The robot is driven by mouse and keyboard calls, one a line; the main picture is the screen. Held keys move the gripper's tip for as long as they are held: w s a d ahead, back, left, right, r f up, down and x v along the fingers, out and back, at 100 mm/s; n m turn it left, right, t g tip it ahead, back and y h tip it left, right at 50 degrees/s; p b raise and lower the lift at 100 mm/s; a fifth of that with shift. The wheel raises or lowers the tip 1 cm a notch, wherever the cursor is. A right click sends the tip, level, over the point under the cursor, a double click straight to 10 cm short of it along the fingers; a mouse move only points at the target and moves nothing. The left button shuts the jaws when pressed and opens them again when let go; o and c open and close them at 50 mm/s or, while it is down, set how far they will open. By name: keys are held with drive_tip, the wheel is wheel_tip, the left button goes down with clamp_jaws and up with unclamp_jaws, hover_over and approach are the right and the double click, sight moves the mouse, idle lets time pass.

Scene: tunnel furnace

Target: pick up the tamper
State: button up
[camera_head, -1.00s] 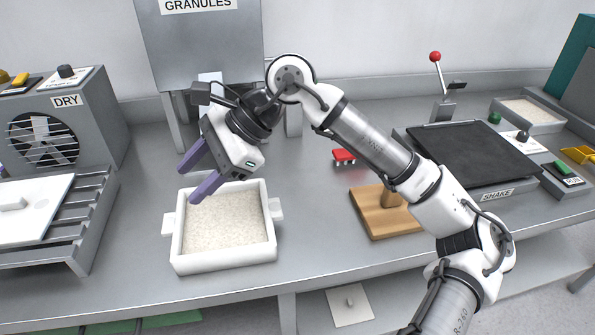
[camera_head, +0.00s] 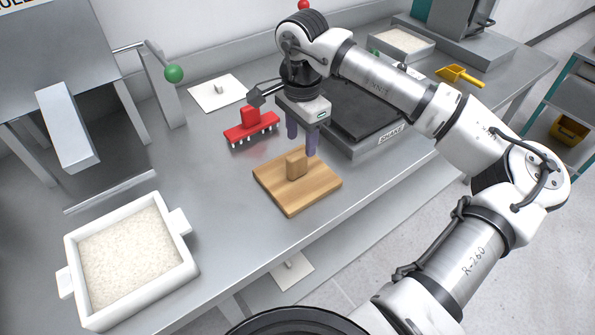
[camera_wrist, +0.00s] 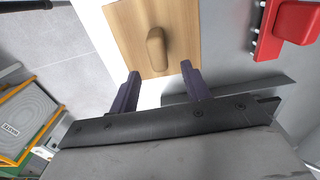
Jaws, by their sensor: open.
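The tamper (camera_head: 318,187) is a flat square wooden board with an upright wooden handle (camera_head: 296,166) in its middle. It lies on the grey bench near the front edge. In the wrist view the tamper (camera_wrist: 126,30) shows at the top, its handle (camera_wrist: 156,48) ahead of the fingertips and roughly between their lines. My gripper (camera_head: 302,147) is open and empty, its purple fingers pointing down just behind and above the handle. Both fingers of the gripper (camera_wrist: 160,72) also show in the wrist view, apart from the handle.
A red toothed tool (camera_head: 252,130) lies left of my gripper; it also shows in the wrist view (camera_wrist: 295,22). A white box of granules (camera_head: 140,250) stands at the left front. The dark-topped shaker (camera_head: 362,145) stands close on the right. Bench left of the tamper is clear.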

sight(297, 153)
drive_tip(key=shift+f, duration=0.9)
drive_tip(key=f, duration=0.1)
drive_tip(key=f+p, duration=0.1)
drive_tip(key=f, duration=0.1)
drive_tip(key=s+a+f+p, duration=0.1)
drive_tip(key=shift+f, duration=0.35)
drive_tip(key=shift+w+d+f, duration=0.1)
drive_tip(key=shift+f, duration=0.3)
drive_tip(key=shift+c, duration=0.2)
clamp_jaws()
